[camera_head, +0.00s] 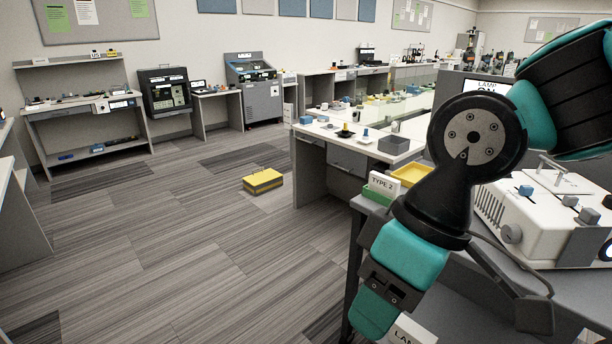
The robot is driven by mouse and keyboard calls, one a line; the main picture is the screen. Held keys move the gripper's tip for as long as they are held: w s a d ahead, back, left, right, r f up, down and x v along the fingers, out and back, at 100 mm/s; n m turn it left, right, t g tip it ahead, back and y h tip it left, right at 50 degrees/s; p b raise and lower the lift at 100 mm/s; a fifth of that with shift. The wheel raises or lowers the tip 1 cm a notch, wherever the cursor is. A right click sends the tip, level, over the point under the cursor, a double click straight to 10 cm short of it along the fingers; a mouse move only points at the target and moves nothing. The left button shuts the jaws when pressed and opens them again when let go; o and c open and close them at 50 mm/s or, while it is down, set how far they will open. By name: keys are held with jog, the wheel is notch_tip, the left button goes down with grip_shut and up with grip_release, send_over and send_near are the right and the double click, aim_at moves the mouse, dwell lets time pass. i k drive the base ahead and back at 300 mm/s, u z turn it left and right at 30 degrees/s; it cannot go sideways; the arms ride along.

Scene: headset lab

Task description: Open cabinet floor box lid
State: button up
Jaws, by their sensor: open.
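In the head view, a yellow box (263,181) with a dark band around its sides stands on the carpet left of the workbenches. Its top looks closed, with a small handle on it. I take it to be the floor box. My teal and black arm crosses the right side of the view, well apart from the box. The fingertips of my gripper do not show, so I cannot see what is between them.
A grey desk with a white device (545,215) and a "TYPE 2" sign (382,184) is at the right. A white-topped workbench (345,135) stands behind the yellow box to the right. A shelf desk (80,108) is at the far left.

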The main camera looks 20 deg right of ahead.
aim_at(258, 178)
jog(key=z, duration=0.05)
jog(key=k, duration=0.6)
jog(key=u, duration=0.1)
jog(key=i, duration=1.75)
jog(key=u, duration=0.2)
jog(key=i, duration=4.2)
jog(key=z, duration=0.4)
jog(key=i, duration=1.95)
jog(key=z, duration=0.1)
